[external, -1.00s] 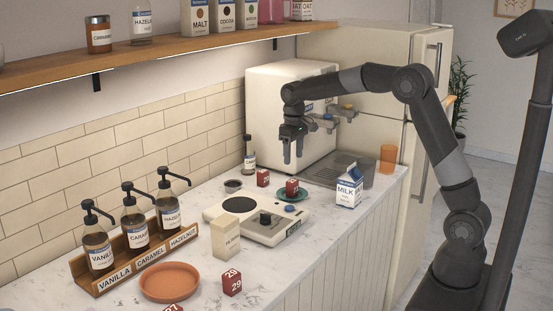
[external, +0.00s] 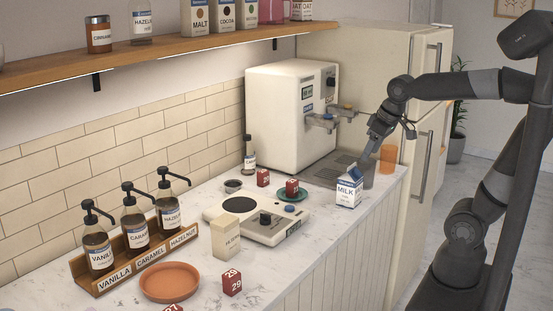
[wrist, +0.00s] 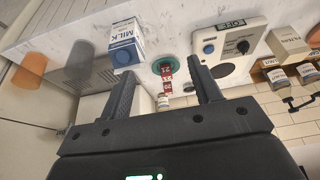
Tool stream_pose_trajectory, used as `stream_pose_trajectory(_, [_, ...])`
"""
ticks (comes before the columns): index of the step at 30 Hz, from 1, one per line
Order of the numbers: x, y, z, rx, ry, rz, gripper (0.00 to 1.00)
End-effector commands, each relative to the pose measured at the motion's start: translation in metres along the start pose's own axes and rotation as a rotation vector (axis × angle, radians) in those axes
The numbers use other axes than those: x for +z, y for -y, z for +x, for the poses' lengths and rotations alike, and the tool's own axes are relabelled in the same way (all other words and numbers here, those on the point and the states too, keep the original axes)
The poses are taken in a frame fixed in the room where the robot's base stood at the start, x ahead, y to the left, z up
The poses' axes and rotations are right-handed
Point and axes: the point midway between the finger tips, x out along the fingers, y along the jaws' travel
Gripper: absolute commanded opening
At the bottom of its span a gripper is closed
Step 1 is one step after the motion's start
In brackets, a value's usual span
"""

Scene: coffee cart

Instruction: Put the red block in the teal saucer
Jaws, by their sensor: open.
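A second red block (external: 263,178) stands on the counter just left of the saucer. A red block marked 29 (external: 232,282) stands at the front, and another red block (external: 172,308) is cut off at the bottom edge. In the wrist view the saucer (wrist: 156,66) shows between my fingers, with red blocks (wrist: 167,72) overlapping there. My gripper (external: 364,164) is open and empty, beside the milk carton and well right of the saucer.
The milk carton (external: 349,191) stands between my gripper and the saucer.

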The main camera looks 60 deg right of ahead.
Motion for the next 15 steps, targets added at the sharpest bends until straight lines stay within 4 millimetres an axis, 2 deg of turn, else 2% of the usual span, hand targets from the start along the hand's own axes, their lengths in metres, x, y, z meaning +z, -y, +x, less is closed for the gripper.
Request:
stream_pose_trajectory(1, [0.017, 0.001, -0.003, -0.001, -0.024, 0.000, 0.58])
stream_pose_trajectory(6, [0.059, 0.003, -0.002, -0.003, -0.079, 0.001, 0.58])
stream_pose_trajectory(10, [0.077, 0.003, 0.002, -0.004, -0.103, 0.002, 0.58])
stream_pose_trajectory(15, [0.085, 0.004, 0.003, -0.005, -0.112, 0.002, 0.58])
